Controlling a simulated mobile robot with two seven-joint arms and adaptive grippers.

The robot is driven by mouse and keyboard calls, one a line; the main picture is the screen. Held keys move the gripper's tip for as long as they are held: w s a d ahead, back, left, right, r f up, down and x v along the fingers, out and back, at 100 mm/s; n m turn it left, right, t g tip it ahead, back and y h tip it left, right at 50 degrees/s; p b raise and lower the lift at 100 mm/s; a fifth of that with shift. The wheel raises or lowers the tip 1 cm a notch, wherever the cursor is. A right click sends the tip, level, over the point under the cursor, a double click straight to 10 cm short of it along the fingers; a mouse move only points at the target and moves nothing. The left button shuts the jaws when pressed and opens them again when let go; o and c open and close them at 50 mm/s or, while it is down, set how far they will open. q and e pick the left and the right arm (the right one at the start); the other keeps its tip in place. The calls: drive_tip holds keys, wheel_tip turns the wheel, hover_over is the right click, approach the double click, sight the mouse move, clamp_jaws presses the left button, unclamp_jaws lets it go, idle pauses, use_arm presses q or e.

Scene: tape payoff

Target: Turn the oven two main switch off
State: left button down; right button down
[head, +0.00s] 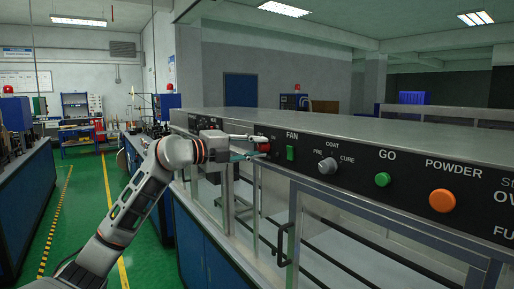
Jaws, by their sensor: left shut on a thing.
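A long control panel (330,163) runs along the top front of a metal oven-like cabinet. My left gripper (260,147) reaches in from the left to this panel and is shut on a red switch (265,147) just left of the FAN label. The gripper's fingers hide part of the switch and any label by it, so its setting cannot be read. A green FAN switch (290,153) is right beside it. My right gripper is not in view.
A PRE/COAT/CURE knob (327,166), a green GO button (383,179) and an orange POWDER button (442,201) sit farther right. A dark handle (282,245) sticks out from the glazed front below. The green floor (85,205) at left is clear.

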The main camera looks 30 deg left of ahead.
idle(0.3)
use_arm(q)
drive_tip(key=c, duration=1.8)
unclamp_jaws()
drive_tip(key=shift+s, duration=0.1)
drive_tip(key=v, duration=1.2)
drive_tip(key=shift+d, duration=0.1)
